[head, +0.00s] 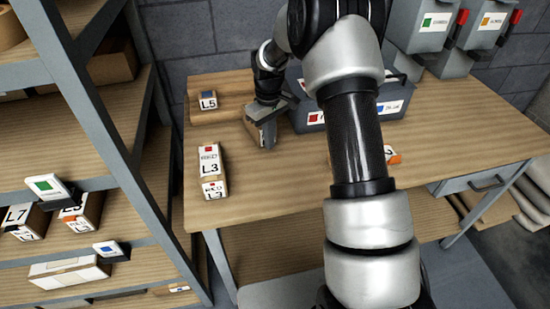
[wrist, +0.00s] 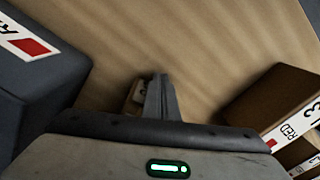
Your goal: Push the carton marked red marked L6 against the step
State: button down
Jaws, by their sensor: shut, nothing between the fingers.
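No label reading L6 can be made out in either view. The wooden step (head: 233,105) is at the back left of the table. My gripper (head: 267,139) points down at the step's right front, apart from the L3 carton. My arm hides part of the table.
A carton marked L5 (head: 208,99) sits on the step. A dark grey bin with red and blue labels (head: 311,118) stands right of my gripper. An orange-marked carton (head: 391,155) is partly behind my arm. A shelf rack (head: 95,110) stands left.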

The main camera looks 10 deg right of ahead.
jog(key=shift+w, duration=0.2)
jog(key=shift+w, duration=0.65)
jog(key=shift+s, duration=1.5)
notch_tip(320, 180, up, 9)
jog(key=p, duration=0.5)
jog(key=shift+p, duration=0.3)
